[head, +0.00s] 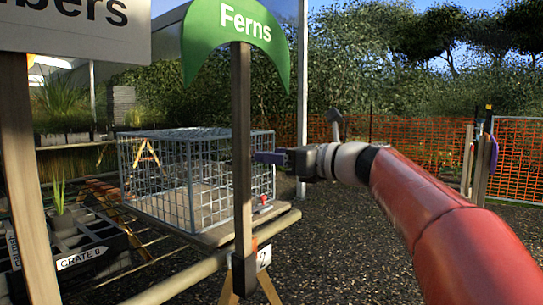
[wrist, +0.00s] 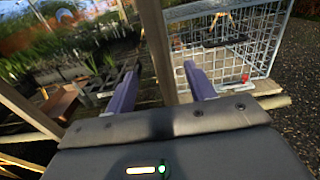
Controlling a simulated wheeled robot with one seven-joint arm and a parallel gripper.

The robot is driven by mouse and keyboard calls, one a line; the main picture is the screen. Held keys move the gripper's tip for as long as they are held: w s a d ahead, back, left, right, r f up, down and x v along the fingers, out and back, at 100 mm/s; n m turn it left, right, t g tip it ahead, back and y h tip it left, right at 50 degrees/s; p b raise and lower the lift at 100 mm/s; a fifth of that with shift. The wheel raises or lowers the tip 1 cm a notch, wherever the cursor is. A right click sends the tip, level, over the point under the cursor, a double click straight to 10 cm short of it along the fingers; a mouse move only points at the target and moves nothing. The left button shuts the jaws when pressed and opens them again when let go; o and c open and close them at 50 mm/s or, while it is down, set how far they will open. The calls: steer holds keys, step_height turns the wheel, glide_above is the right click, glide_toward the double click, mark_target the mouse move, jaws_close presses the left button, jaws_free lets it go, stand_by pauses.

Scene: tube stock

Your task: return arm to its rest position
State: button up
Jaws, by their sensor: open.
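My red arm reaches in from the right in the head view, and my gripper (head: 268,157) points left, level with the wire cage. In the head view its purple fingertip appears beside the wooden post (head: 242,150) of the green Ferns sign (head: 240,35); I cannot tell whether they touch. In the wrist view the two purple fingers of my gripper (wrist: 160,70) are spread apart with nothing held between them. The wooden post (wrist: 158,45) shows in the gap between them, beyond the fingers.
A wire cage (head: 190,165) stands on a slatted bench (head: 225,235), with a small red item at its right corner. Gravel on the right is open, before orange fencing (head: 425,140).

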steer(key=s+d+f+n+g+h+p, duration=0.1)
steer(key=s+d+f+n+h, duration=0.3)
steer(key=s+f+n, duration=0.4)
steer(key=s+d+f+n+g+h+p, duration=0.1)
steer(key=s+d+f+n+h, duration=0.3)
steer(key=s+f+n, duration=0.5)
steer(key=s+d+f+n+g+h+p, duration=0.1)
steer(key=s+d+f+n+g+h, duration=0.2)
steer(key=s+f, duration=1)
step_height(320, 180, down, 2)
steer(key=n+h, duration=0.3)
steer(key=n, duration=0.2)
steer(key=shift+s+d+n, duration=0.15)
steer(key=shift+d+n, duration=0.15)
steer(key=shift+d, duration=0.1)
